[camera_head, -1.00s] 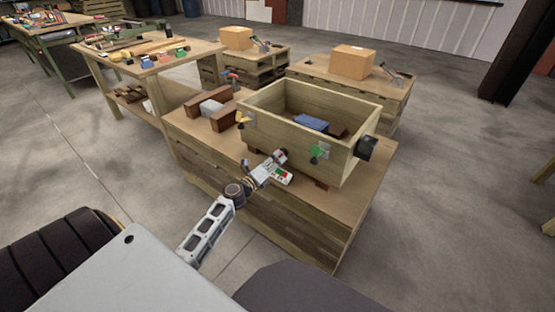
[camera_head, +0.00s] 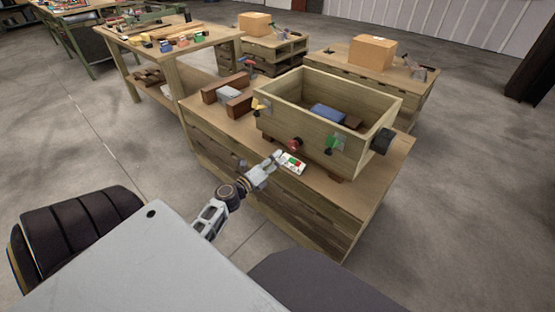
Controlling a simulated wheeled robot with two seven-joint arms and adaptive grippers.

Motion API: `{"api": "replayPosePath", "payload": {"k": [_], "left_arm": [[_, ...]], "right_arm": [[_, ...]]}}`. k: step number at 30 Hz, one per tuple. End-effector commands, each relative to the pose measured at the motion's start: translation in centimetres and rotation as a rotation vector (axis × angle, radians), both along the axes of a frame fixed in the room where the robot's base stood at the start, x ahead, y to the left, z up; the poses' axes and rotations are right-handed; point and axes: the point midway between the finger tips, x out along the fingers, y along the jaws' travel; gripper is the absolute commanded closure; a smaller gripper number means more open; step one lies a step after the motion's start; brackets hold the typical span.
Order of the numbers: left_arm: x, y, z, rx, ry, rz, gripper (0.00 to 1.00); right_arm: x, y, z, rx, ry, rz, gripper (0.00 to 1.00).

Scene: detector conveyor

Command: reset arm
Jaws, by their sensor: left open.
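My left arm reaches in from the lower left, and its gripper (camera_head: 279,157) is open and empty at the front edge of the wooden workbench. The gripper is just left of a small white panel with a green and a red button (camera_head: 293,163). A round red part (camera_head: 294,144) shows just behind it on the front of the wooden crate (camera_head: 313,129). The gap between gripper and panel is hard to judge. My right gripper is not in view.
The crate stands on the workbench (camera_head: 222,131) and holds a blue block (camera_head: 327,113). Brown blocks and a grey piece (camera_head: 229,94) lie left of it. Other tables with cardboard boxes (camera_head: 371,52) stand behind. The floor to the right is clear.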

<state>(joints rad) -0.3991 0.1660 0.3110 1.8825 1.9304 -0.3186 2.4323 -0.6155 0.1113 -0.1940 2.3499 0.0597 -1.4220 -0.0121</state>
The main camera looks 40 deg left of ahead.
Motion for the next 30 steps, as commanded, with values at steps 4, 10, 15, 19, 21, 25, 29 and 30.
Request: {"api": "replayPosePath", "payload": {"k": [4, 10, 15, 19, 21, 25, 29, 30], "left_arm": [[-0.32, 0.03, -0.03, 0.0, 0.001, 0.001, 0.36], [-0.33, 0.03, -0.02, 0.0, 0.001, 0.001, 0.36], [-0.32, 0.02, -0.03, 0.0, 0.001, 0.001, 0.36], [-0.31, 0.02, -0.03, 0.0, 0.001, 0.001, 0.36], [-0.31, 0.02, -0.03, 0.002, 0.001, 0.001, 0.36], [-0.31, 0.02, -0.03, 0.024, -0.001, 0.001, 0.36], [-0.31, 0.02, -0.03, 0.085, -0.006, 0.001, 0.36], [-0.31, 0.01, -0.02, 0.112, -0.009, 0.0, 0.36]], "right_arm": [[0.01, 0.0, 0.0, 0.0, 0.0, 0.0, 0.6], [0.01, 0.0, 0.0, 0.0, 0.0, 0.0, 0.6], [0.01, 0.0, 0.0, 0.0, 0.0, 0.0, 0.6], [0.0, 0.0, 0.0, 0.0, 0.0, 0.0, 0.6], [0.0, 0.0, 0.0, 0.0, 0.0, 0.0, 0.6], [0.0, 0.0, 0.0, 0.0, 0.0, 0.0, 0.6], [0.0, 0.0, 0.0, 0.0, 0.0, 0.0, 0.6], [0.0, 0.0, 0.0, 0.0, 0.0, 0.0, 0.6]]}}
